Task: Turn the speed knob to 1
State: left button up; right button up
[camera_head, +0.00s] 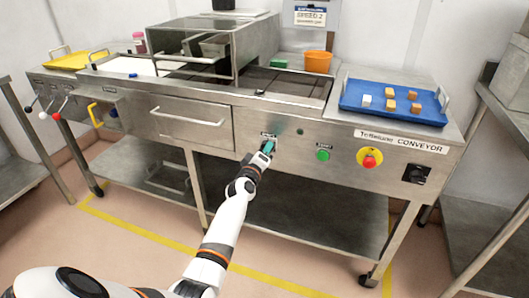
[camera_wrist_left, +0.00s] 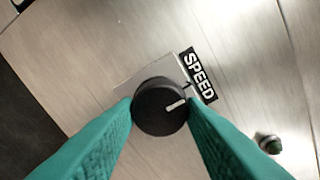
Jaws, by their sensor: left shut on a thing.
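The speed knob (camera_wrist_left: 158,107) is a round black dial with a white pointer line, on the steel front panel beside a black SPEED label (camera_wrist_left: 200,77). In the left wrist view the pointer slants toward the label side. No number marks can be read around it. My left gripper (camera_head: 268,146) reaches the panel in the head view and hides the knob there. Its teal fingers (camera_wrist_left: 160,112) are shut on the knob, one on each side, in the left wrist view. My right gripper is in neither view.
A green button (camera_head: 323,155), a red stop button on yellow (camera_head: 369,160) and a black switch (camera_head: 416,174) sit to the right on the panel. A blue tray (camera_head: 350,101) with several small blocks and an orange cup (camera_head: 318,62) stand on top. A sign (camera_head: 311,15) reads SPEED 2.

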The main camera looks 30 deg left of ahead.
pick_arm(q)
jog(key=shift+f+n, duration=0.1)
jog(key=shift+n, duration=0.2)
jog(key=o, duration=1)
jog(key=shift+s, duration=0.1)
